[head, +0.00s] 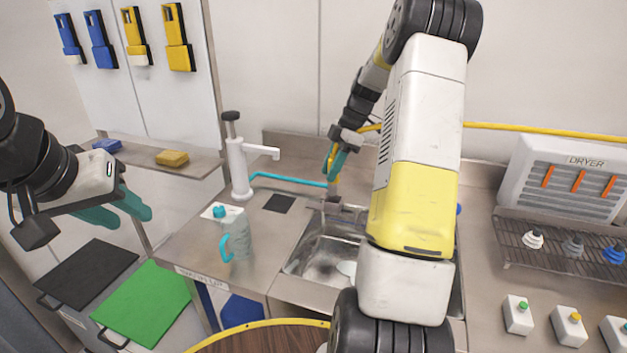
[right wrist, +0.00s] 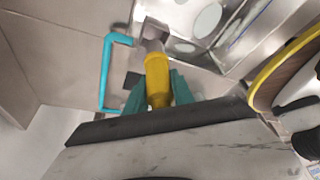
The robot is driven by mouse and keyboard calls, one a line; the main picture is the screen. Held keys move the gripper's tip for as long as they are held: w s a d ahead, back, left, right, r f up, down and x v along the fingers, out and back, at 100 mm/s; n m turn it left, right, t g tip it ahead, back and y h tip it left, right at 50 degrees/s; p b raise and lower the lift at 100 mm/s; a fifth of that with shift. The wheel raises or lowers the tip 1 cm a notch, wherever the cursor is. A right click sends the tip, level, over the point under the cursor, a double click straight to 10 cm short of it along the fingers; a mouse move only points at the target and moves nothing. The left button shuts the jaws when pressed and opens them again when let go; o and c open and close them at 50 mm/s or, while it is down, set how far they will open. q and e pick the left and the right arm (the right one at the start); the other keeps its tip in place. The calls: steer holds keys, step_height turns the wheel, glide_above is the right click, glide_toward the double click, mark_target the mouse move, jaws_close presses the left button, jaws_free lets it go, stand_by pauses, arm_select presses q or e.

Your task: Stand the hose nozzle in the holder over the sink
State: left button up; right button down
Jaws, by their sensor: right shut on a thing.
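My right gripper (head: 335,170) has teal fingers and is shut on the yellow hose nozzle (right wrist: 157,80), at the back edge of the sink (head: 320,258). In the right wrist view, the nozzle sits between the fingers (right wrist: 155,92), its far end towards a grey metal piece (right wrist: 152,32). That piece looks like the holder; in the head view a grey fitting (head: 335,207) stands just below the fingers. I cannot tell whether the nozzle is inside it or only above it. My left gripper (head: 123,207) is open and empty at the left, above the mats.
A white pump dispenser (head: 238,168) and a teal bent bar (head: 285,178) are left of the sink. A jug with a teal handle (head: 237,238) stands on the counter. A dryer rack (head: 560,240) and white button boxes (head: 518,314) are at right. My right arm hides part of the sink.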

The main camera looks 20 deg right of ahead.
mark_target(330, 194)
steer(key=shift+f, duration=2.6)
steer(key=shift+f, duration=0.1)
steer(key=c, duration=1.1)
jaws_free()
